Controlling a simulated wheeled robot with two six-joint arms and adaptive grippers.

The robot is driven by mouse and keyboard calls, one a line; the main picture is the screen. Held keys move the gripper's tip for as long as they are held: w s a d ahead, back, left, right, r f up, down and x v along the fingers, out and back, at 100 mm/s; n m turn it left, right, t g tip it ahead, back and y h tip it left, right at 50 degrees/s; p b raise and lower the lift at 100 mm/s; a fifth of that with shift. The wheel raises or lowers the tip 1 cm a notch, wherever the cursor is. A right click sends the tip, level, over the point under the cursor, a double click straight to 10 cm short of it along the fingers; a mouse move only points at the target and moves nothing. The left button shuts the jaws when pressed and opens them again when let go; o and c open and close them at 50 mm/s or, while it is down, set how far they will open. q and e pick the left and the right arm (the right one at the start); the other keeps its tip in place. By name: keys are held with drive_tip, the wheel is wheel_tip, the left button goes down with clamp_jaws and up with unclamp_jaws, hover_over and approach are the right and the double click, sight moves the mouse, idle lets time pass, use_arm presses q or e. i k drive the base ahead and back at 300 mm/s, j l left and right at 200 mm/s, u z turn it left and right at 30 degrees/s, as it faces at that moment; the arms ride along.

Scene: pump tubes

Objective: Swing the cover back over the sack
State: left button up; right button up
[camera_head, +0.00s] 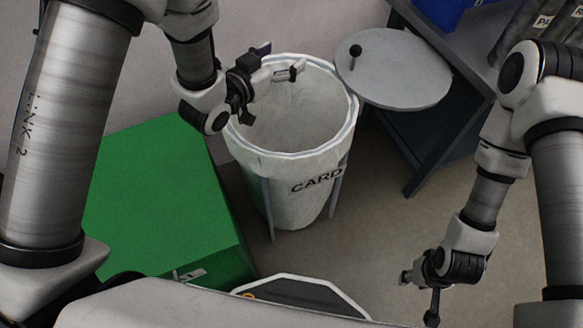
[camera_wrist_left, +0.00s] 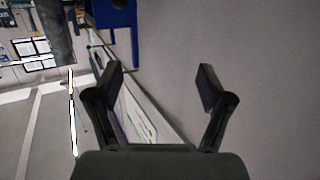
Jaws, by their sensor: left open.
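The cover (camera_head: 395,80) is a flat grey disc with a black knob (camera_head: 355,51). It lies swung out to the right of the sack's rim, leaving the mouth uncovered. My left gripper (camera_head: 275,68) is over the far left part of the sack's mouth, apart from the cover. The left wrist view shows its two fingers (camera_wrist_left: 160,88) spread with nothing between them. My right gripper (camera_head: 420,298) is low at the right, away from sack and cover; its finger opening is unclear.
A green box (camera_head: 150,190) stands left of the sack. A dark bench (camera_head: 425,150) stands behind and beneath the cover's right side, with a blue bin (camera_head: 445,10) on top. Floor (camera_head: 370,230) is clear between the sack and my right gripper.

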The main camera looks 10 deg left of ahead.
sight(395, 70)
drive_tip(key=k+l, duration=0.15)
drive_tip(key=k, duration=0.35)
drive_tip(key=k+l, duration=0.15)
drive_tip(key=k, duration=0.35)
